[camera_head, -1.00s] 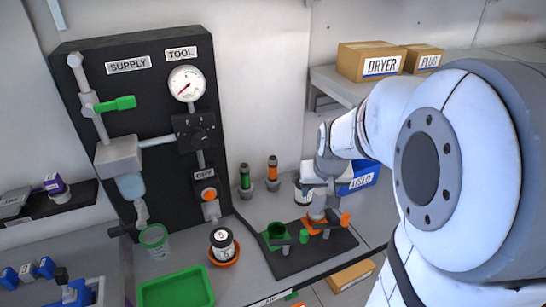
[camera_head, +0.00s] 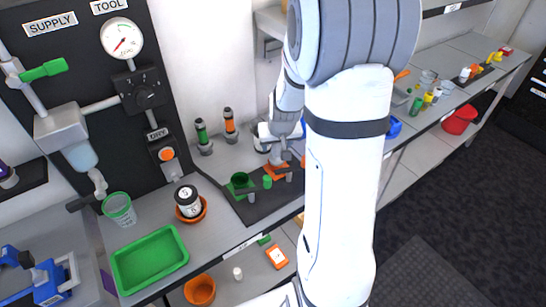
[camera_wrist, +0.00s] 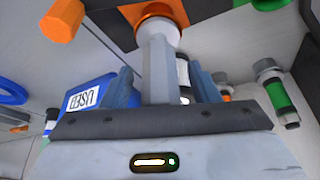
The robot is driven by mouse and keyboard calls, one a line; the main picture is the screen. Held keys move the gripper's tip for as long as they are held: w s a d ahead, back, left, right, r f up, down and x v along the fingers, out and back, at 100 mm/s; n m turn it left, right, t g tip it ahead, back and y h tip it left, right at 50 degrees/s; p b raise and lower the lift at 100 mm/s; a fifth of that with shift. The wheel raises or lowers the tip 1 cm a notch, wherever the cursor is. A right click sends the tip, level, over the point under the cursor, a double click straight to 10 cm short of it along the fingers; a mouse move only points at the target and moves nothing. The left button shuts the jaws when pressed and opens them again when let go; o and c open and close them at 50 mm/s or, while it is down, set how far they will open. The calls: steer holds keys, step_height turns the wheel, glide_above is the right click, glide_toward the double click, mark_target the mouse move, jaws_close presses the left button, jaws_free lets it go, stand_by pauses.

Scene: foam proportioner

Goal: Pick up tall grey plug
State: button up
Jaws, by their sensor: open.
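The tall grey plug (camera_wrist: 157,68) stands in an orange ring-shaped holder (camera_wrist: 155,14) in the wrist view. My gripper (camera_wrist: 162,82) is open, with one finger on each side of the plug and a visible gap to it on both sides. The plug's near end is hidden at the dark gripper body. In the head view, my gripper (camera_head: 283,141) is over the orange holder (camera_head: 276,171) on a dark base plate, and my arm covers part of this area.
Green (camera_head: 202,134) and orange (camera_head: 230,123) capped cylinders stand behind. A blue USED bin (camera_wrist: 98,97) is close by in the wrist view. A black-and-white jar (camera_head: 188,202) and green tray (camera_head: 150,258) are farther left.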

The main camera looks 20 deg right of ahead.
steer(key=shift+c, duration=0.4)
steer(key=c, duration=1)
steer(key=shift+c, duration=0.2)
steer(key=shift+r, duration=0.15)
